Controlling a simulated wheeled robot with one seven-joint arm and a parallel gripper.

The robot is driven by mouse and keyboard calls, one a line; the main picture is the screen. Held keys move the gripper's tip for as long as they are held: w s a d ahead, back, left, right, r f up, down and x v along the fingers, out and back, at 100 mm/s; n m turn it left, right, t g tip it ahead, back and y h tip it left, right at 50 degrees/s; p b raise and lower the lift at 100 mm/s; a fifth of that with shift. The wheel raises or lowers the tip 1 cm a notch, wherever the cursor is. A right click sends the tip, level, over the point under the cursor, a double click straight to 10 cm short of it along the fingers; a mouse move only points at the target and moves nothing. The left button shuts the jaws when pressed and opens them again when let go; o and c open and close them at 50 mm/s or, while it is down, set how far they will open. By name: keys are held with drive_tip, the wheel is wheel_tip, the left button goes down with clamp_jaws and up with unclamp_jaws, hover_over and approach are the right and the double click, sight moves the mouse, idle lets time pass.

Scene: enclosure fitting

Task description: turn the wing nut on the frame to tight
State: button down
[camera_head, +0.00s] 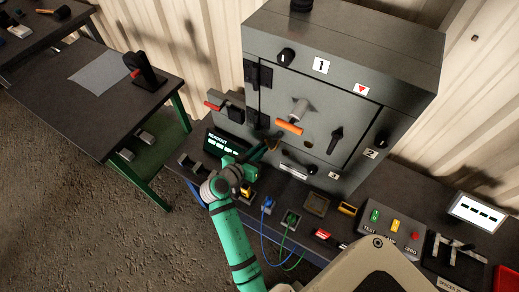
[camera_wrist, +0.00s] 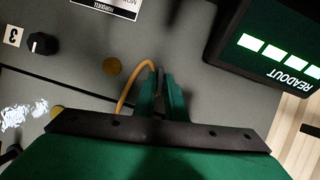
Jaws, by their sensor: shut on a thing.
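My gripper (camera_head: 266,147) is at the lower left of the grey enclosure's front, beside the door edge. It is shut on a small brass-coloured piece (camera_head: 275,143), which looks like the wing nut on the frame. In the wrist view my gripper's two green fingers (camera_wrist: 161,82) are close together and point at the grey panel (camera_wrist: 180,40). The fingers hide most of the wing nut, so its angle cannot be told. A thin orange curved strip (camera_wrist: 127,88) runs right beside the fingers.
Round brass pieces (camera_wrist: 112,66) (camera_wrist: 57,112) and a black knob (camera_wrist: 42,43) sit on the panel nearby. An orange handle (camera_head: 289,127) sticks out above my gripper. The readout box (camera_head: 226,144) stands close left. Blue and green cables (camera_head: 264,235) hang in front.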

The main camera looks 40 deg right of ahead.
drive_tip(key=shift+r+m+t, duration=0.15)
drive_tip(key=shift+m+t, duration=0.25)
drive_tip(key=shift+m, duration=0.1)
idle(0.3)
drive_tip(key=c, duration=1.8)
unclamp_jaws()
drive_tip(key=shift+c, duration=0.2)
drive_tip(key=v, duration=1)
drive_tip(key=shift+s+a+r, duration=0.2)
drive_tip(key=shift+r, duration=0.05)
